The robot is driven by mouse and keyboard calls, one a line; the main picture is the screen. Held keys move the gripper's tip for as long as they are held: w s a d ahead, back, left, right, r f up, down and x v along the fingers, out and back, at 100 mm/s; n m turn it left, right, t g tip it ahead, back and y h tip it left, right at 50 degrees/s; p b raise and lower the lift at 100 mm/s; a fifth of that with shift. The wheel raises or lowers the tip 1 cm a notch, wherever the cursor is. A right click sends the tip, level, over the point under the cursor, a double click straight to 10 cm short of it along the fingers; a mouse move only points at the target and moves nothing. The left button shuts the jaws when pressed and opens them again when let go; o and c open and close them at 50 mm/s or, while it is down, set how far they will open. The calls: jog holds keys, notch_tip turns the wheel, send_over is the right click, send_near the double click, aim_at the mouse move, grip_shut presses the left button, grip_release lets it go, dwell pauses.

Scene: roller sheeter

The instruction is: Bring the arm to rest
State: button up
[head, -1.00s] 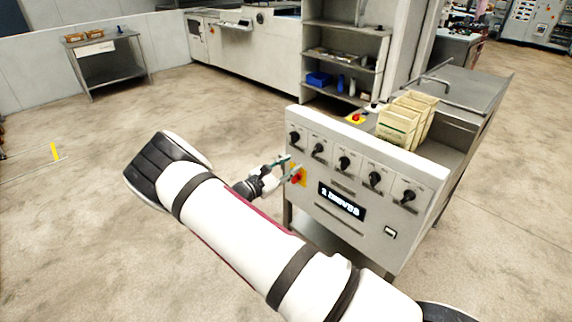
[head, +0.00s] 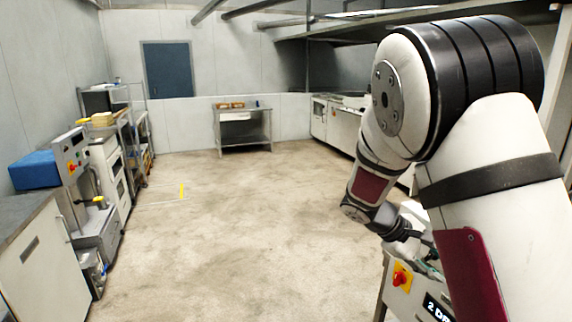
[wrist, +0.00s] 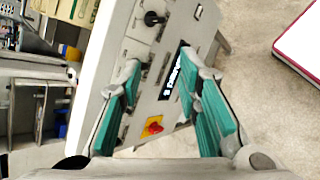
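My arm fills the right side of the head view, its elbow raised and the forearm hanging down. My gripper (head: 428,252) is partly hidden there behind the arm. In the wrist view my gripper (wrist: 160,62) has its two teal-padded fingers spread apart with nothing between them. Beyond the fingers is the sheeter's control panel (wrist: 120,45), seen tilted, with a black knob, a lit display and a red switch on a yellow plate (wrist: 152,127). The red switch (head: 402,277) also shows at the lower right of the head view. I cannot tell whether the fingers touch the panel.
A counter (head: 40,262) and a machine with a blue top (head: 36,170) stand along the left wall. A small steel table (head: 243,128) stands at the back, near a blue door (head: 167,70). The concrete floor (head: 215,215) in the middle is clear.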

jog(key=s+a+r+m+t+y, duration=0.3)
jog(key=s+a+r+y, duration=0.2)
jog(key=s, duration=0.7)
jog(key=s+a+r+m+t+y, duration=0.3)
jog(key=s+a+r+y, duration=0.2)
jog(key=s+a+r, duration=0.4)
jog(key=s+r, duration=0.1)
jog(key=s, duration=0.2)
jog(key=shift+s+r+m, duration=0.15)
jog(key=shift+s+m, duration=0.15)
jog(key=shift+m, duration=0.1)
